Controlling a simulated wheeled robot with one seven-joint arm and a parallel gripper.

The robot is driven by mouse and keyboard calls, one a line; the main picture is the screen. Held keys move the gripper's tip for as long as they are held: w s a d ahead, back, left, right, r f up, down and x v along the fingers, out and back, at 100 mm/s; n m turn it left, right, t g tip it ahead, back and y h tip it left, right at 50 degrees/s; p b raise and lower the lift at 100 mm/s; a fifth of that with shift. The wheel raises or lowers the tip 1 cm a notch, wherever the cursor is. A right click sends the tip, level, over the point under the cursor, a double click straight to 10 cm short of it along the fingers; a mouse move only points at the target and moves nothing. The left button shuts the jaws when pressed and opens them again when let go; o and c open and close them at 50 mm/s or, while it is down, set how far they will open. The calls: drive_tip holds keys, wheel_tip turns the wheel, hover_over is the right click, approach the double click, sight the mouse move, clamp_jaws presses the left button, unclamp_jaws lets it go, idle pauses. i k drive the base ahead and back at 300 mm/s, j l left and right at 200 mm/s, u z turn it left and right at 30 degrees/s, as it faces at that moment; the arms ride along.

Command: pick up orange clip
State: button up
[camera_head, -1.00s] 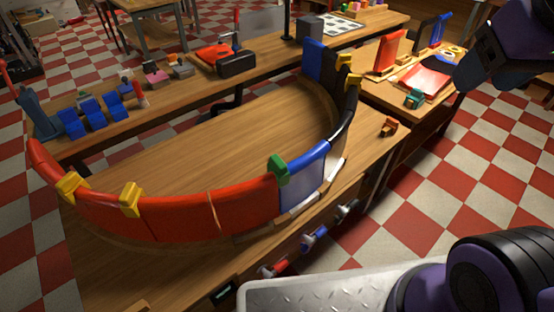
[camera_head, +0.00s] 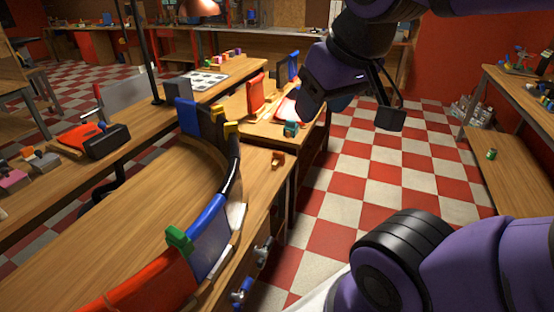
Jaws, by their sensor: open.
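A small orange-brown clip (camera_head: 278,160) lies on the wooden bench top near its right edge, just outside the curved duct wall. My gripper (camera_head: 350,108) hangs in the upper middle of the head view, above and to the right of the clip. It is open and apart from the clip, with its black finger reaching down on the right. I see nothing held in it, though its left side is partly hidden by its own dark body.
The curved duct wall (camera_head: 211,236) stands left of the clip, carrying a green clip (camera_head: 180,238) and yellow clips (camera_head: 231,130). A teal clip (camera_head: 291,129) and red panel (camera_head: 256,95) are on the bench behind. Checkered floor (camera_head: 395,185) is clear to the right.

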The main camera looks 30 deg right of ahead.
sight(276, 155)
drive_tip(key=i+l+u, duration=0.1)
drive_tip(key=l, duration=0.3)
drive_tip(key=i+l, duration=0.25)
drive_tip(key=l, duration=0.2)
drive_tip(key=i+l+u, duration=0.15)
drive_tip(key=l, duration=0.25)
drive_tip(key=i+l, duration=0.15)
drive_tip(key=l, duration=0.3)
drive_tip(key=i+l+u, duration=0.15)
drive_tip(key=l, duration=0.3)
drive_tip(key=i+l, duration=0.15)
drive_tip(key=l, duration=0.3)
drive_tip(key=i+l+u, duration=0.15)
drive_tip(key=l, duration=0.3)
